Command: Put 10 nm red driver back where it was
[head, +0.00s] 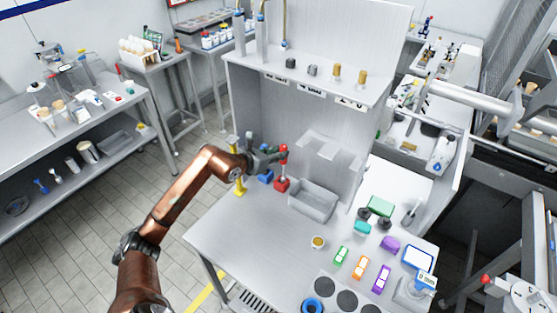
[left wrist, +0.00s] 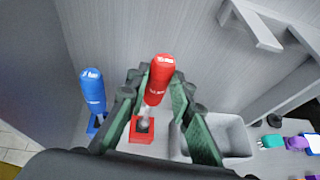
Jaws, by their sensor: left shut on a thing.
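The red driver (head: 284,153) stands upright over the red holder block (head: 282,185) on the metal bench. My left gripper (head: 273,157) is shut on the red driver. In the left wrist view the red driver (left wrist: 159,82) is between my left gripper's fingers (left wrist: 155,105), with its shaft pointing down at the dark hole of the red holder (left wrist: 142,131). The shaft's tip meets the hole in the picture; I cannot tell how deep it is in. My right gripper is not in view.
A blue driver (left wrist: 93,90) stands in a blue holder (head: 265,177) left of the red one. A grey bin (head: 313,203) is close on the right. A yellow stand (head: 240,181) is at the left edge. Coloured blocks (head: 360,266) lie at the front right; the front left bench is clear.

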